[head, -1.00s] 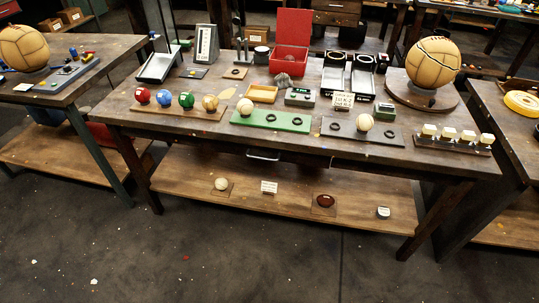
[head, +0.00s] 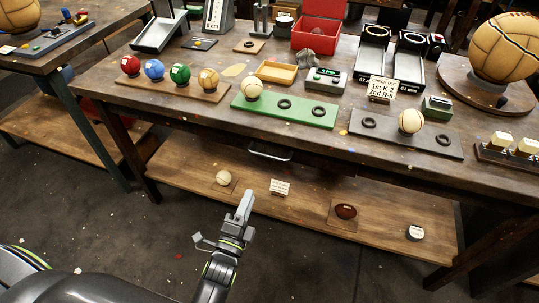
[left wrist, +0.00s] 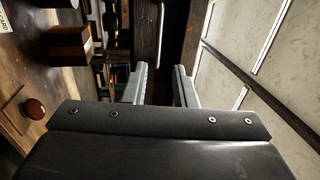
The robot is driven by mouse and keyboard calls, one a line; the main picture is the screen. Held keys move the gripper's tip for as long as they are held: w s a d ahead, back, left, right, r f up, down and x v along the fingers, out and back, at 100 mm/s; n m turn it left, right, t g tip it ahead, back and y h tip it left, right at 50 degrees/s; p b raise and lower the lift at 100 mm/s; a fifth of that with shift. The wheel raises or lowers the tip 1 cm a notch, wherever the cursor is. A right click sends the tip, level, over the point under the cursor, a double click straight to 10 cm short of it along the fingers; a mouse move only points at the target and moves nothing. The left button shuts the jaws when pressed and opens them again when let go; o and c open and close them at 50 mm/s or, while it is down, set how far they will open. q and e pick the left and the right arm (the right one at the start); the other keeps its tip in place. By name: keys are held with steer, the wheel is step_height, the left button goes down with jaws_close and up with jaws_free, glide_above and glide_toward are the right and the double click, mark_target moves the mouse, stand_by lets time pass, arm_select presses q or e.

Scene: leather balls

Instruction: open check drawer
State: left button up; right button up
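The check drawer sits under the front edge of the workbench; its pale metal bar handle (head: 270,153) shows in the head view, and the drawer front around it is dark and hard to make out. It looks shut. My left gripper (head: 245,203) is in front of the bench, below and left of the handle and apart from it. In the left wrist view my left gripper (left wrist: 161,80) has its two fingers apart with nothing between them. A curved metal bar that looks like the handle (left wrist: 161,35) shows beyond the fingers. My right gripper is not in view.
The bench top holds several coloured balls, a green board (head: 283,109), a dark board (head: 405,134) and a red box (head: 318,32). The lower shelf (head: 300,212) carries a pale ball (head: 223,177), a small sign (head: 280,187) and a brown object (head: 345,211). Floor in front is open.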

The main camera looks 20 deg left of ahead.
arm_select(q)
steer(key=b, duration=0.2)
glide_toward(266, 156)
steer(key=w, duration=0.2)
steer(key=shift+w+d+r+b, duration=0.1)
steer(key=shift+w+r+b, duration=0.15)
steer(key=shift+w+b, duration=0.8)
steer(key=shift+w+d+r+b, duration=0.1)
steer(key=shift+w+r+b, duration=0.2)
steer(key=shift+w, duration=1.4)
steer(key=shift+w+r+b, duration=0.25)
steer(key=shift+w+b, duration=0.45)
steer(key=shift+w, duration=0.65)
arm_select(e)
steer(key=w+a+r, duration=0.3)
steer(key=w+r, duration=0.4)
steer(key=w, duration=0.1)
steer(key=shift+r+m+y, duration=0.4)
arm_select(q)
jaws_close()
